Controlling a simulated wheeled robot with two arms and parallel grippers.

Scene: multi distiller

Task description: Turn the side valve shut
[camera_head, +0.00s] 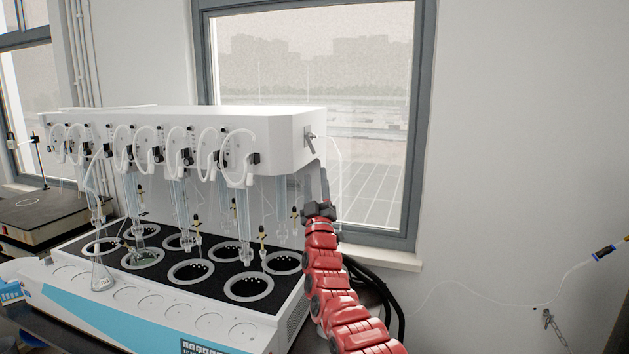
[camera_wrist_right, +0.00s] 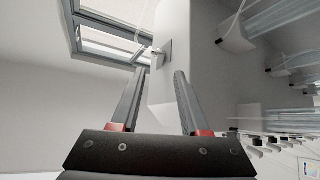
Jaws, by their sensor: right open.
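The multi distiller (camera_head: 200,125) is a long white unit with glassware and tubes along its front. Its side valve (camera_head: 310,136) is a small grey lever on the right end face, with a clear tube running from it. My right gripper (camera_head: 318,172) is below the valve, fingers pointing up. In the right wrist view the valve (camera_wrist_right: 160,52) shows past the tips of the right gripper (camera_wrist_right: 160,73), which is open with nothing between its fingers. The gripper appears apart from the valve. My left gripper is not in view.
The distiller base (camera_head: 150,310) has a black top with several round wells, and a glass flask (camera_head: 101,275) stands on it. A window (camera_head: 310,60) is behind. Dark cables (camera_head: 390,300) hang beside the base.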

